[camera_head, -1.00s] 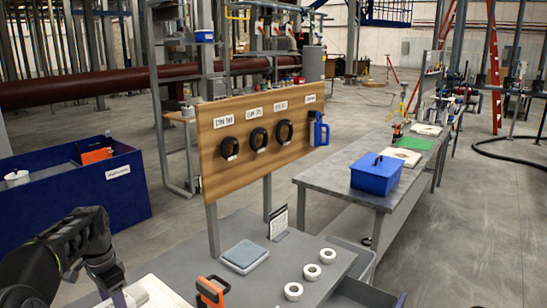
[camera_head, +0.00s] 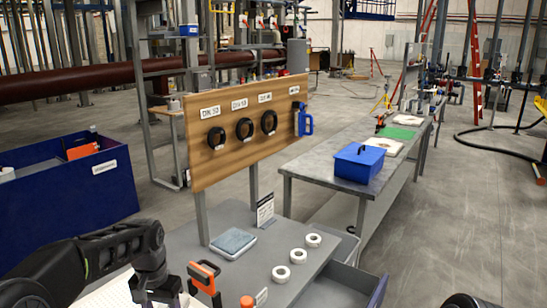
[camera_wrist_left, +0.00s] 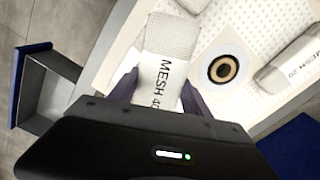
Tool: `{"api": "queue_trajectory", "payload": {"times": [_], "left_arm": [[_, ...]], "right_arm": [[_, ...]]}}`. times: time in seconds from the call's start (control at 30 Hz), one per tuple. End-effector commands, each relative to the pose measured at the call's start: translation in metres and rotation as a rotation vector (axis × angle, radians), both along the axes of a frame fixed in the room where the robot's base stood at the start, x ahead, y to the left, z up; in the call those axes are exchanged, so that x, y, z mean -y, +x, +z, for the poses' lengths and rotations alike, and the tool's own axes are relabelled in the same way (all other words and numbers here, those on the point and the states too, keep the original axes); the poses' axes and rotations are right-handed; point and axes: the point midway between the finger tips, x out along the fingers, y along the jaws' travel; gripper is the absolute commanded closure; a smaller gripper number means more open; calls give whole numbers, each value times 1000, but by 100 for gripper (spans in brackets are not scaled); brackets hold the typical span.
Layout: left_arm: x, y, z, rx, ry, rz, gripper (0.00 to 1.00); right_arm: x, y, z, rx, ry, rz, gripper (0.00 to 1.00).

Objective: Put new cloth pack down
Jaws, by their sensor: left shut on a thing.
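A pale cloth pack with a white band reading "MESH 40" (camera_wrist_left: 164,68) sits between the two dark fingers of my left gripper (camera_wrist_left: 160,84) in the left wrist view. The gripper is shut on it. A second pack, its band reading "MESH 20" (camera_wrist_left: 290,62), lies at the right of that view. In the head view my left gripper (camera_head: 152,294) is at the bottom left, over a pale dotted surface (camera_head: 108,292); the held pack cannot be made out there. My right gripper is not in view.
The grey table (camera_head: 240,270) carries a grey-blue pad (camera_head: 233,241), white rings (camera_head: 297,256) and an orange-handled tool (camera_head: 204,278). An open drawer (camera_head: 345,287) juts out at right.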

Motion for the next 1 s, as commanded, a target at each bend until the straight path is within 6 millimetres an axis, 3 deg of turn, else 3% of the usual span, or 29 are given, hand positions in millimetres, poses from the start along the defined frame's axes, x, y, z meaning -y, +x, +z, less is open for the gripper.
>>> {"api": "queue_trajectory", "payload": {"times": [0.03,0.1,0.27,1.0], "left_arm": [[20,-6,-2,1,0,30,88],[41,-14,-5,0,2,84,88],[66,-26,-10,3,4,161,88],[70,-28,-11,2,4,177,88]], "right_arm": [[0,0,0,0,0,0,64],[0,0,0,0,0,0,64],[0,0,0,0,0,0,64],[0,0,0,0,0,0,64]]}}
